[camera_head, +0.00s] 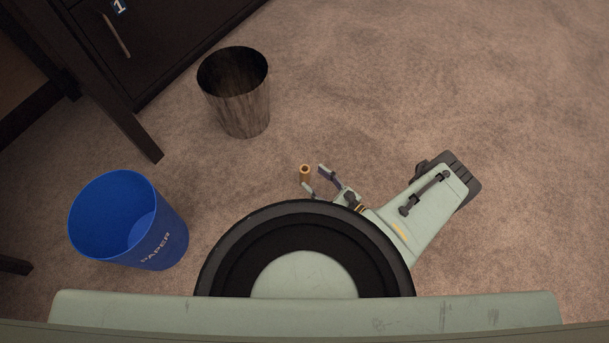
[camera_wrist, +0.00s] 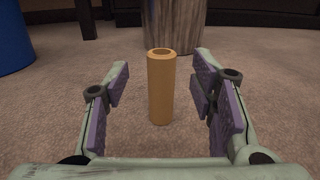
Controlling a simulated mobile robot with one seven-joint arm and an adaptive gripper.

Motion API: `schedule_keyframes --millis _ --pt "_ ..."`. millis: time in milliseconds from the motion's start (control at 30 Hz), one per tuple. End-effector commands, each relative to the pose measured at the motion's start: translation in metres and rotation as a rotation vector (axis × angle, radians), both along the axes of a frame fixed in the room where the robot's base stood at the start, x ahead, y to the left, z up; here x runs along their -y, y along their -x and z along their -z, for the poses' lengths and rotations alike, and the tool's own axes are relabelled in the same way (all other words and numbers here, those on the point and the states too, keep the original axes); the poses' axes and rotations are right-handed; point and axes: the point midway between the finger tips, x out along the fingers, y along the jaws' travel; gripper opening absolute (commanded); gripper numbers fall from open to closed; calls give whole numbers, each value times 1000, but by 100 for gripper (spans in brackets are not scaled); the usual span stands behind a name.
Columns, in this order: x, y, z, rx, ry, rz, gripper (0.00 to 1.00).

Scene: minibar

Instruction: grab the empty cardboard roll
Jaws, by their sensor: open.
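The empty cardboard roll (camera_wrist: 160,92) is an orange-tan hollow tube standing upright on the carpet in the wrist view. It also shows small in the head view (camera_head: 305,173), beyond my dark round base. My gripper (camera_wrist: 162,88) is open, with one purple-padded finger on each side of the roll's line and gaps between pads and roll. The pads do not appear to touch it. In the head view my gripper (camera_head: 315,180) is low near the floor, with its fingertips close to the roll. How far the roll sits between the fingers is hard to tell.
A dark wood-look bin (camera_head: 240,112) stands beyond the roll, up and left in the head view. A blue bin marked PAPER (camera_head: 165,235) stands at left. Dark furniture (camera_head: 120,45) fills the upper left. The carpet (camera_head: 460,90) at upper right is clear.

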Motion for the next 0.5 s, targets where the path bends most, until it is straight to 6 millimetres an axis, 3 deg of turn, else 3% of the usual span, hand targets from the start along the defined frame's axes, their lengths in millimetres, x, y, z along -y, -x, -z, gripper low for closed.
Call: schedule_keyframes --millis 500 --pt "-37 -38 3 1 -1 1 51"
